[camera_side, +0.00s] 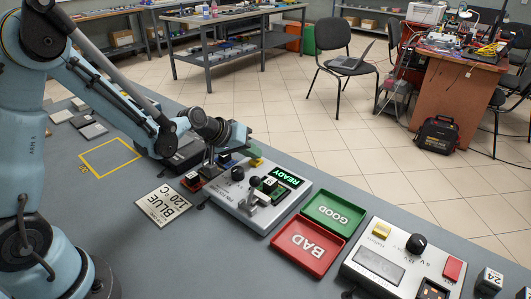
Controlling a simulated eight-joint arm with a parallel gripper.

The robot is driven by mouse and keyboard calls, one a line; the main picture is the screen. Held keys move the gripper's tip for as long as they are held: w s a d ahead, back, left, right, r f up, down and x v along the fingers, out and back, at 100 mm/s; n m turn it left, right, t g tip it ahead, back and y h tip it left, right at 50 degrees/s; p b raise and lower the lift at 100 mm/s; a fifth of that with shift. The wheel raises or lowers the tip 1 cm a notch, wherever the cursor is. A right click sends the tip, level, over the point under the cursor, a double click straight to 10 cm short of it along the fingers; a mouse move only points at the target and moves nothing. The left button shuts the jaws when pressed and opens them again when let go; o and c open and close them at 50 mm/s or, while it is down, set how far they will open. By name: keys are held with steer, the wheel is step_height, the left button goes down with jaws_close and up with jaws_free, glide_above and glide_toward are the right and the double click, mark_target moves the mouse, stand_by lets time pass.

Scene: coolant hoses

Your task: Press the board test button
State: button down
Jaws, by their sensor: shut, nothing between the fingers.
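My gripper (208,166) is shut and empty. It points down at the left end of a grey test unit (249,219) with a lit green READY display (285,177). Black knobs (238,173) and a small metal fixture (256,197) are on top of that unit. A second grey unit (404,283) at the lower right has a yellow button (381,230), a black knob (416,243), a grey screen (380,264) and a red button (453,268). The labels are too small to tell which button is the board test button. My gripper is far from the second unit.
A green GOOD tray (334,213) and a red BAD tray (307,247) lie between the units. A small red block (192,181) is beside my gripper. The yellow-outlined square (110,158) is empty.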

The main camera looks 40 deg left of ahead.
mark_target(252, 162)
steer(key=shift+f, duration=0.25)
steer(key=shift+r, duration=0.1)
stand_by(0.5)
steer(key=shift+r, duration=0.75)
steer(key=shift+r, duration=2.5)
steer(key=shift+s, duration=0.1)
steer(key=s+r+m+g+y, duration=0.1)
steer(key=s+m, duration=0.1)
steer(key=s, duration=0.7)
steer(key=s+d+r+m+y, duration=0.1)
steer(key=s+r+m, duration=0.1)
steer(key=s, duration=0.8)
steer(key=shift+r+m+g+y, duration=0.3)
steer(key=shift+m+g+y, duration=0.1)
steer(key=shift+m, duration=0.3)
